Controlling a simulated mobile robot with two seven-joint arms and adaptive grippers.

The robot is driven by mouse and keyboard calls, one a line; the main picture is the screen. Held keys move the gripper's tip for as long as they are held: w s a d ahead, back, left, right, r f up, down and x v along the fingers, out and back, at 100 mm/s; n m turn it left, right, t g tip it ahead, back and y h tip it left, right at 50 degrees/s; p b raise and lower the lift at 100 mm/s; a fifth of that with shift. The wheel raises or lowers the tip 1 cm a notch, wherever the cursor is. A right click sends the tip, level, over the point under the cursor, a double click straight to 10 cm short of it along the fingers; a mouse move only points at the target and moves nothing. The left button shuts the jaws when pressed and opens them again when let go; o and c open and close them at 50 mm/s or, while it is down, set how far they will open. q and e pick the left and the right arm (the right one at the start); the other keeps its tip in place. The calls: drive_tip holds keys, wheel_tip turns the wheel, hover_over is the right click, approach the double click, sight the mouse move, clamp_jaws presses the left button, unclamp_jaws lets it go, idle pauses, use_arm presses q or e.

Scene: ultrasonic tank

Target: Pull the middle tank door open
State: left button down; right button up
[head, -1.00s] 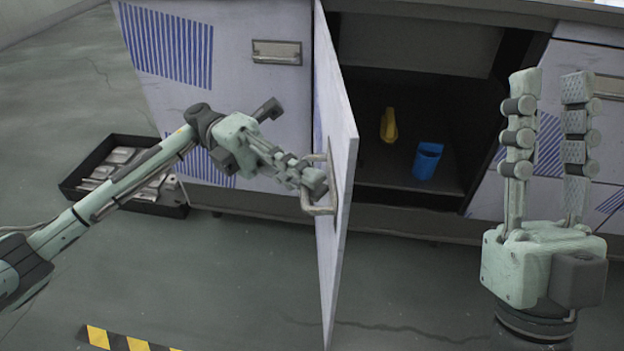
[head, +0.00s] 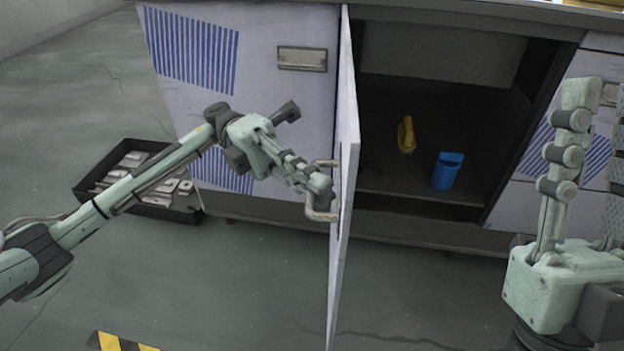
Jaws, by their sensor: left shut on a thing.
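The middle tank door (head: 347,130) stands swung wide open and shows nearly edge-on. Its metal handle (head: 322,215) is on the face turned to the left. My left gripper (head: 318,187) is shut on this handle, and its fingertips partly hide it. The open compartment (head: 390,188) to the right of the door is dark inside. My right gripper (head: 592,170) is raised at the right edge, fingers pointing up and spread apart, with nothing between them; part of it is cut off by the frame.
In the compartment stand a yellow object (head: 406,135) and a blue cup (head: 447,171). A black tray (head: 187,212) with metal pieces lies on the floor at left. A closed left panel (head: 262,100) has its own handle. Floor in front is clear, with a striped strip (head: 120,343).

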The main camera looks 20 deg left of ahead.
use_arm(q)
drive_tip(key=c, duration=1.9)
unclamp_jaws()
drive_tip(key=shift+w+a, duration=0.1)
drive_tip(key=v, duration=1.1)
drive_tip(key=shift+w+a, duration=0.2)
drive_tip(key=shift+a, duration=0.15)
